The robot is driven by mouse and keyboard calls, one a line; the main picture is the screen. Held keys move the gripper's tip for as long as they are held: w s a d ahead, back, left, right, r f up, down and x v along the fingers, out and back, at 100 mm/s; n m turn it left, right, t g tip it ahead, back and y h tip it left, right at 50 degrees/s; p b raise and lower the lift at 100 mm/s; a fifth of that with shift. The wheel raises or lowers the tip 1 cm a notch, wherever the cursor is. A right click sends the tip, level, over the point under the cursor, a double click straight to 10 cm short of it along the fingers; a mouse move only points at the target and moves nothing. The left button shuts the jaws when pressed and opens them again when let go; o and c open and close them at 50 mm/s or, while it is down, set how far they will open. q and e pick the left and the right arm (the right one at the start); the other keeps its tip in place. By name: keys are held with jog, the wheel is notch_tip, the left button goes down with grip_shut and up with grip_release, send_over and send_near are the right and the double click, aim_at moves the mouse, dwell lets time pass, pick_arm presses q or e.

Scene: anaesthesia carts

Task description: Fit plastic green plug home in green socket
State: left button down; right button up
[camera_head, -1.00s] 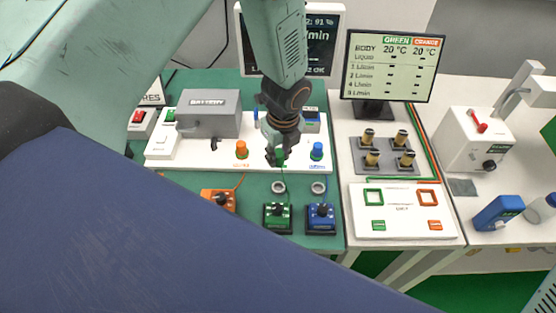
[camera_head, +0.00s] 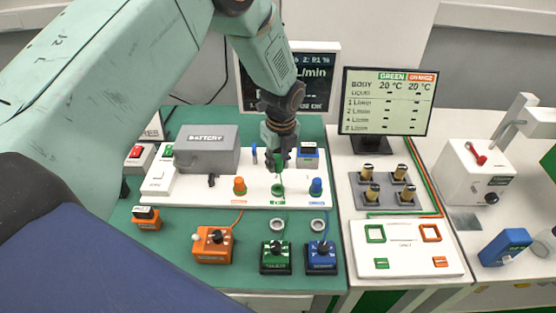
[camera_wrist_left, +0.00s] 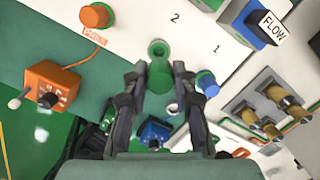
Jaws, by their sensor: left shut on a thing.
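My left gripper (camera_head: 279,160) is shut on the green plug (camera_wrist_left: 160,82), over the white board. In the left wrist view the plug is between the two fingers (camera_wrist_left: 155,78), its far end close to the green socket (camera_wrist_left: 158,48). In the head view the green socket (camera_head: 278,190) shows just below the plug (camera_head: 278,171) on the board. The plug looks apart from the socket there; the exact gap is hard to tell. A thin green cable runs down toward the green box (camera_head: 276,257). My right gripper is not in view.
An orange plug (camera_head: 239,186) and a blue plug (camera_head: 316,187) stand in the white board (camera_head: 205,197) on either side of the socket. A grey battery box (camera_head: 207,150) is at left and a monitor (camera_head: 388,100) at right. Orange and blue boxes (camera_head: 321,257) flank the green box.

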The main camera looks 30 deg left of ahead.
aim_at(278, 171)
pick_arm(q)
jog(key=shift+s+d+f+b, duration=0.1)
jog(key=shift+f+b, duration=0.7)
jog(key=shift+f, duration=0.45)
jog(key=shift+f+b, duration=0.8)
jog(key=shift+f, duration=0.8)
jog(key=shift+p, duration=0.35)
jog(key=shift+f+b, duration=0.75)
jog(key=shift+f, duration=0.35)
jog(key=c, duration=1)
grip_release()
